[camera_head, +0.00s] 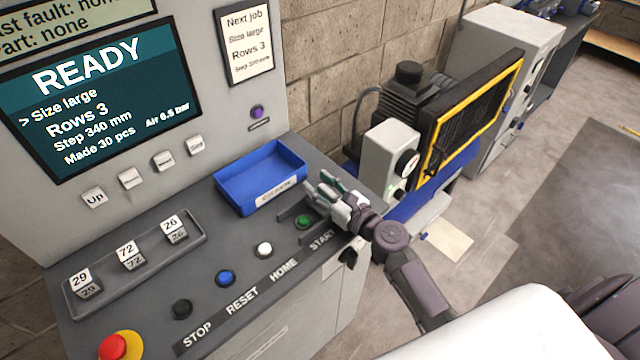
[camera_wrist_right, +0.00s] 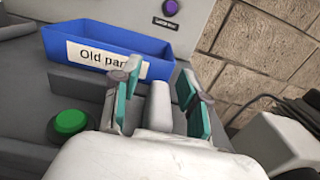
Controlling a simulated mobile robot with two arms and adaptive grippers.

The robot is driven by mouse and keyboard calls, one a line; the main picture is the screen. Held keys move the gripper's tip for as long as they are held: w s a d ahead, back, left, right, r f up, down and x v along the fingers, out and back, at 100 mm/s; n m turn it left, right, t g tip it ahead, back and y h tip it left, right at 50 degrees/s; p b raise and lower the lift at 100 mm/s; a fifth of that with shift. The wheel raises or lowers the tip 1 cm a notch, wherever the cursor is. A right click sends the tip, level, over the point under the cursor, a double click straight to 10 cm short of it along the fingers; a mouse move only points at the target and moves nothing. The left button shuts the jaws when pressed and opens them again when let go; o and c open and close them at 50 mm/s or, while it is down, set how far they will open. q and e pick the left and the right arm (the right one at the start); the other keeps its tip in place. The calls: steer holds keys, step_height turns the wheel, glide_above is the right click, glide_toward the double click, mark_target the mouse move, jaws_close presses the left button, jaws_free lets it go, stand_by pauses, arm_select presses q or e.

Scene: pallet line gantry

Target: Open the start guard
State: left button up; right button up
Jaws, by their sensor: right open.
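The green START button (camera_head: 303,222) is on the sloped panel, at its right end, and shows uncovered. A low grey raised bar (camera_head: 291,211), possibly part of the guard, lies just behind it. I cannot tell how the guard stands. My right gripper (camera_head: 325,188) is open above the panel, just behind and right of the button, near the blue tray. In the right wrist view the gripper (camera_wrist_right: 158,92) has its teal pads apart with a grey upright piece (camera_wrist_right: 158,106) between them; contact is unclear. The green button (camera_wrist_right: 70,122) is left of the fingers. My left gripper is out of view.
The blue tray (camera_head: 230,192) labelled "Old parts" sits behind the buttons. White HOME (camera_head: 264,250), blue RESET (camera_head: 225,278) and black STOP (camera_head: 182,308) buttons run left, with a red emergency button (camera_head: 113,347) at front left. The screen (camera_head: 100,95) reads READY. Machinery stands right of the panel.

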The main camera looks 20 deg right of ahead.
steer(key=shift+s, duration=0.1)
steer(key=v, duration=1.2)
